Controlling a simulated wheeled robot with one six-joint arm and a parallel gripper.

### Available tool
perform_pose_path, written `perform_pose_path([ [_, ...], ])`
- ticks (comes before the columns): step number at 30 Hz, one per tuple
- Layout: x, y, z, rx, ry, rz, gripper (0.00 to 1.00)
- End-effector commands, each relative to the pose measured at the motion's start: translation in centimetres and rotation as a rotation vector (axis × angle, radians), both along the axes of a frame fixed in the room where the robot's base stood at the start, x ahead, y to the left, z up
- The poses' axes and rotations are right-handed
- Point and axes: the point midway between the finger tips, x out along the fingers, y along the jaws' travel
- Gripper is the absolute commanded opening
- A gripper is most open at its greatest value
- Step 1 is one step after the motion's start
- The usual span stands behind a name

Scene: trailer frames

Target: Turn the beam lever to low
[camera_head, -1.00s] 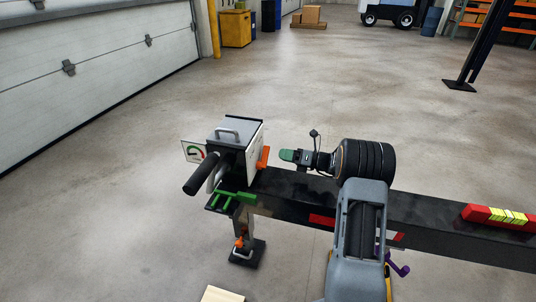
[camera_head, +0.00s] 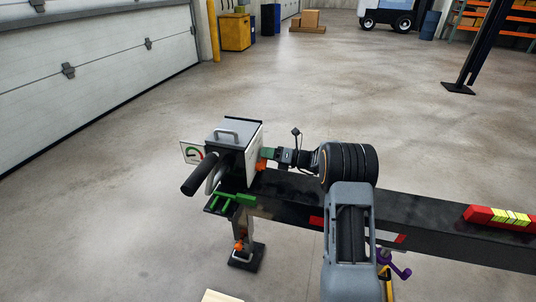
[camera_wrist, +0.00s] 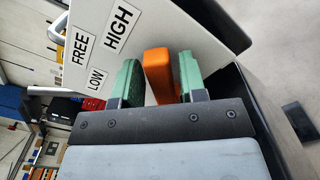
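The orange beam lever (camera_wrist: 158,72) sticks out from the white side panel (camera_wrist: 185,30) of a grey box on the black beam. The panel carries the labels HIGH (camera_wrist: 122,27), FREE (camera_wrist: 82,46) and LOW (camera_wrist: 97,79). My gripper (camera_wrist: 157,80) has its green fingers on either side of the lever, with a small gap on the left and the right finger very close. I cannot tell whether both touch it. In the head view, the lever (camera_head: 261,166) is partly hidden by my gripper (camera_head: 268,153). Which label the lever points at is unclear.
The grey box (camera_head: 234,136) has a top handle and a black grip (camera_head: 199,180) at its left. The black beam (camera_head: 285,187) runs right, with green pegs (camera_head: 222,200) at its left end and a red and yellow block (camera_head: 500,216). Open floor lies behind.

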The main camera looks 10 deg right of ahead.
Motion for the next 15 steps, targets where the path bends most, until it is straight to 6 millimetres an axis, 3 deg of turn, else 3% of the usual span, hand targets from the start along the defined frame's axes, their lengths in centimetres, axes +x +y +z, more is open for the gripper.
perform_pose_path([
  [11, -0.01, -0.02, 0.00, 0.000, 0.000, 0.000, 0.02],
  [15, -0.02, -0.01, -0.01, 0.000, 0.000, 0.000, 0.00],
])
